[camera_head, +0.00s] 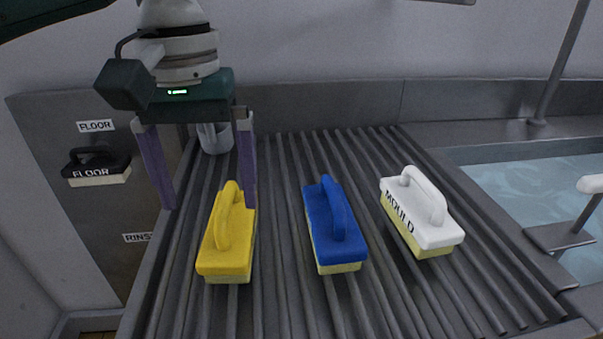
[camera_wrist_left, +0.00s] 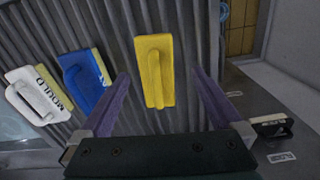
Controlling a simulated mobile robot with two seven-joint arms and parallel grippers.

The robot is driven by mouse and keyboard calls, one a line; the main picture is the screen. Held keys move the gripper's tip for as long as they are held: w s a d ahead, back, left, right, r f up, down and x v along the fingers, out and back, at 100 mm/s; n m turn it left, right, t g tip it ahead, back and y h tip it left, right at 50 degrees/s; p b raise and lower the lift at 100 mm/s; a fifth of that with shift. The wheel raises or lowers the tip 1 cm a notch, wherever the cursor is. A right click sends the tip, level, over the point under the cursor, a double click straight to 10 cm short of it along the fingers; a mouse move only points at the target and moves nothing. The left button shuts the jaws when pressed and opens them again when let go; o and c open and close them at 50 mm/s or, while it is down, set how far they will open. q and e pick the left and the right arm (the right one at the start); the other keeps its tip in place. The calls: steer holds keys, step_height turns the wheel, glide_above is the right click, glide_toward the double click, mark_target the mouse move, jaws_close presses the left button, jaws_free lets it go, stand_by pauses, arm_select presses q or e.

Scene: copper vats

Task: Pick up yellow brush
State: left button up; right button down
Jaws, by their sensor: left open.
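The yellow brush (camera_head: 228,236) lies on the ribbed grey drainer at the left of the three brushes, handle up. My left gripper (camera_head: 208,206) is open and empty, its two purple fingers pointing down above and behind the brush. In the head view its right finger overlaps the far end of the brush. My right gripper is not in view.
A blue brush (camera_head: 334,225) and a white brush marked MOULD (camera_head: 422,212) lie to the right on the drainer (camera_head: 290,290). A pale cup (camera_head: 215,138) stands behind the gripper. A black FLOOR brush (camera_head: 97,167) is at the left panel. A water basin (camera_head: 540,190) is at right.

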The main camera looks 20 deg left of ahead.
mark_target(219, 218)
arm_select(q)
steer(key=f, duration=0.4)
steer(key=shift+d+f+b, duration=0.25)
steer(key=shift+d+b, duration=0.1)
steer(key=f, duration=0.3)
steer(key=f+b, duration=0.1)
steer(key=shift+s+d+f, duration=0.25)
steer(key=shift+s+f, duration=0.05)
steer(key=shift+f, duration=0.3)
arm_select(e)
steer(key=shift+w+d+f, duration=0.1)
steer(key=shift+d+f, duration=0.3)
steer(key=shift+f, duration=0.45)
arm_select(q)
steer(key=shift+c, duration=0.2)
steer(key=c, duration=1.4)
